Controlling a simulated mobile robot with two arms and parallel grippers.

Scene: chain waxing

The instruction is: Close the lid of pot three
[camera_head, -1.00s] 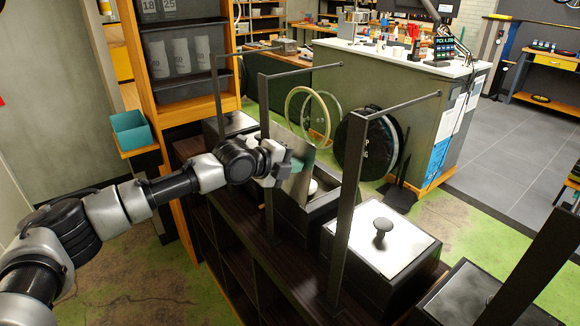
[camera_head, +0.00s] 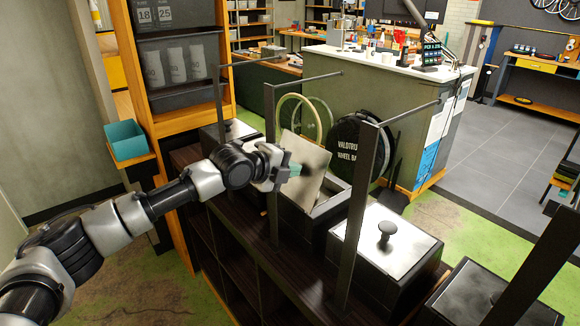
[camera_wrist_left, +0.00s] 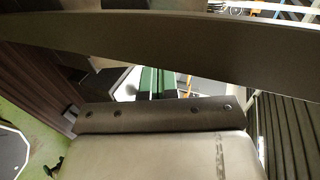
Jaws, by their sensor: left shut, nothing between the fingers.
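An open pot (camera_head: 333,200) stands in the middle of the row in the head view. Its metal lid (camera_head: 312,163) is raised and tilted, with its broad face showing. My left gripper (camera_head: 294,171) is shut and empty, with its greenish fingertips in front of the lid's lower left part. I cannot tell whether they touch it. In the left wrist view the green fingers (camera_wrist_left: 157,82) are together, seen past a dark bar. My right gripper is not in view.
A closed pot (camera_head: 405,245) with a knob (camera_head: 386,235) stands nearer, and another dark-lidded pot (camera_head: 480,295) is at lower right. A farther pot (camera_head: 238,128) is behind my arm. Dark upright posts (camera_head: 357,215) with horizontal arms rise along the cabinet's front edge, close to my gripper.

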